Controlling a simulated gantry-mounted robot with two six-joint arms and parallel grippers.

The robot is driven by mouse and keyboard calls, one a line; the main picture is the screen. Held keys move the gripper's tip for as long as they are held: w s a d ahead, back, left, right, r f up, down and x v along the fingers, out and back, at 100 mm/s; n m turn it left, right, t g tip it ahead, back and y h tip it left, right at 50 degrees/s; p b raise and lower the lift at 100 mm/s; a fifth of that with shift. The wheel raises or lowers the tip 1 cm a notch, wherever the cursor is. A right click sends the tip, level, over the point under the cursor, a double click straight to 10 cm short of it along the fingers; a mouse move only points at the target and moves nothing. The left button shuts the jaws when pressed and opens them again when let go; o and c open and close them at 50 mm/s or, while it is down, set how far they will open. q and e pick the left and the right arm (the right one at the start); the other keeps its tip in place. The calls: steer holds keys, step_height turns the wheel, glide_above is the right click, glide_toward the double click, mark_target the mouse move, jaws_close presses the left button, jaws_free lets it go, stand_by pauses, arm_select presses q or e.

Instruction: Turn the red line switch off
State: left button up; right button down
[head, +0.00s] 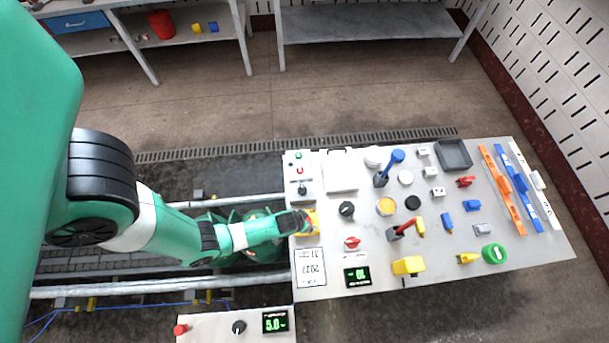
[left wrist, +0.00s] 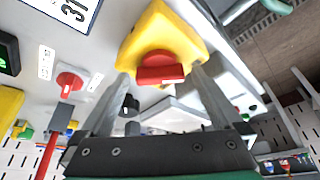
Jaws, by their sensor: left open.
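A red rotary knob on a yellow housing (head: 313,221) sits at the left edge of the panel table (head: 545,240). In the left wrist view the red knob (left wrist: 160,68) shows clearly on its yellow housing (left wrist: 178,25), its handle bar lying roughly across the picture. My left gripper (head: 303,220) is at this switch and largely covers it in the head view. The gripper is open, with its fingers (left wrist: 161,80) on either side of the red knob. I cannot tell whether they touch it. My right gripper is not in view.
A second red rotary switch (head: 352,242) on a white base is close by, also in the left wrist view (left wrist: 70,82). A date display (head: 310,267), green-digit display (head: 357,277), black knob (head: 347,209) and red-handled lever (head: 399,230) surround it. A control strip (head: 298,163) stands behind.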

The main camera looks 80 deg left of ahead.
arm_select(q)
steer(key=shift+c, duration=0.3)
steer(key=c, duration=1.2)
steer(key=shift+c, duration=0.2)
